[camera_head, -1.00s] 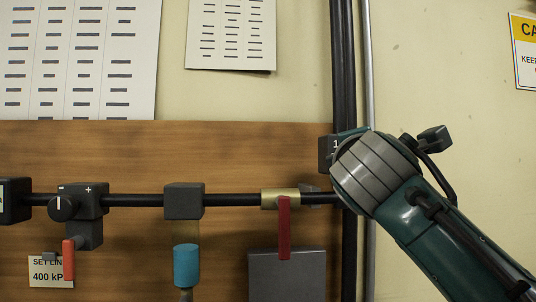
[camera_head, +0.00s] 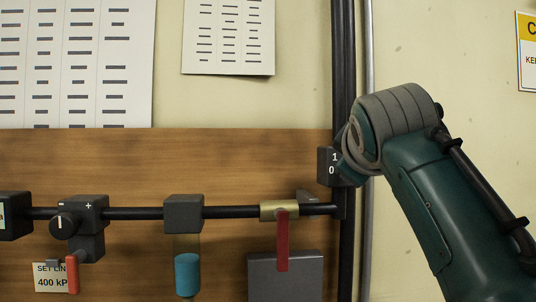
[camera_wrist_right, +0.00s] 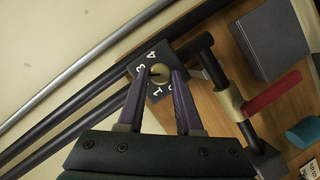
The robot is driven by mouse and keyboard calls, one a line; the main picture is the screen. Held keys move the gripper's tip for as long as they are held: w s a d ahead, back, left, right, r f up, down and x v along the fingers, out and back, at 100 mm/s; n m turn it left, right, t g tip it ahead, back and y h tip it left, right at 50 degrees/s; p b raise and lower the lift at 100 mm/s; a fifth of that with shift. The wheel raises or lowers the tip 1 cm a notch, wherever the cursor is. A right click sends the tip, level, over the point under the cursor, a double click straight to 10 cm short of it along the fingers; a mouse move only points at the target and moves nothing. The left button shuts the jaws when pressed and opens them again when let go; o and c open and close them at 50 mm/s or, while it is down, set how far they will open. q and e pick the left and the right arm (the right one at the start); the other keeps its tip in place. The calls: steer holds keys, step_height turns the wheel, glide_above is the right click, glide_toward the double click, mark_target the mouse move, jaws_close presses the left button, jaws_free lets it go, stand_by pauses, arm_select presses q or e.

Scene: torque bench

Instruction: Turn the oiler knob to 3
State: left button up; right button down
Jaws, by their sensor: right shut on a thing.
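The oiler dial is a dark square box (camera_head: 329,166) on the black vertical pipe in the head view, with 1 and 0 showing and the rest hidden by my right wrist. In the right wrist view the dial face (camera_wrist_right: 149,56) shows several numbers around a round brass-coloured knob (camera_wrist_right: 160,70). My right gripper (camera_wrist_right: 161,73) is shut on this knob, one purple finger on each side. A dark pointer mark shows on the knob, but I cannot tell which number it meets. My left gripper is not in view.
A brass valve with a red lever (camera_head: 282,240) is on the horizontal pipe left of the dial, above a grey box (camera_head: 286,277). Further left are a blue-bowled unit (camera_head: 187,274) and a regulator with a black knob (camera_head: 65,224).

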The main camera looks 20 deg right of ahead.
steer(key=m+p, duration=0.1)
steer(key=m+y+p, duration=0.1)
steer(key=shift+d+r+m+y, duration=0.2)
steer(key=shift+m+y, duration=0.1)
steer(key=shift+m, duration=0.1)
steer(key=shift+f, duration=0.1)
stand_by(0.4)
steer(key=c, duration=0.6)
jaws_free()
steer(key=shift+o, duration=0.2)
steer(key=b+v, duration=0.5)
steer(key=v, duration=0.5)
